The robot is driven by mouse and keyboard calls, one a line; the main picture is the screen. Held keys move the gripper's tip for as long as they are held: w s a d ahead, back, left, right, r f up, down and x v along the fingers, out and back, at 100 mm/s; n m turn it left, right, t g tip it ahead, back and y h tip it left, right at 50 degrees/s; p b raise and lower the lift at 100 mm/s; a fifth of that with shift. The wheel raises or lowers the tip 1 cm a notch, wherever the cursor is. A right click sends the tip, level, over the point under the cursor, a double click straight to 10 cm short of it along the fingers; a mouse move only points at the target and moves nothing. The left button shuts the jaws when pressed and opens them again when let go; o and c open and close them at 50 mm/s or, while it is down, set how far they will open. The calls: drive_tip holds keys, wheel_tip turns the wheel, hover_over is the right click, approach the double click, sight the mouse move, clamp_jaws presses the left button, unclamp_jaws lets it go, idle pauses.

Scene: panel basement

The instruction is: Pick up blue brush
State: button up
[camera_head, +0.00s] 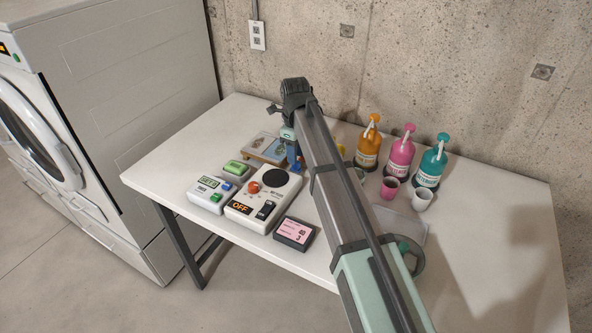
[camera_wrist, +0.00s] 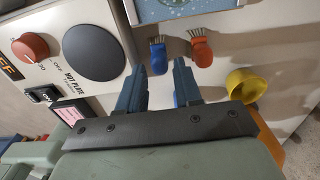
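The blue brush (camera_wrist: 158,57) lies on the table in the wrist view, bristles pointing up in the picture. My gripper (camera_wrist: 160,68) is open, with its two dark blue fingers apart. The brush shows between and just beyond the fingertips; I cannot tell whether they touch it. An orange brush (camera_wrist: 202,52) lies just right of the right finger. In the head view my gripper (camera_head: 292,160) is low over the table near the framed panel, and I cannot make out the blue brush there.
Left of the gripper is a hot plate (camera_head: 250,207). A framed panel (camera_head: 254,158) lies behind it. A yellow cup (camera_wrist: 262,82) is to the right. Bottles in orange (camera_head: 367,153), pink (camera_head: 399,161) and teal (camera_head: 430,171) stand near the wall. The table's right end is clear.

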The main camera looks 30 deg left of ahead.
drive_tip(key=shift+d+f, duration=0.15)
drive_tip(key=shift+f, duration=2.55)
clamp_jaws()
wheel_tip(320, 180, up, 18)
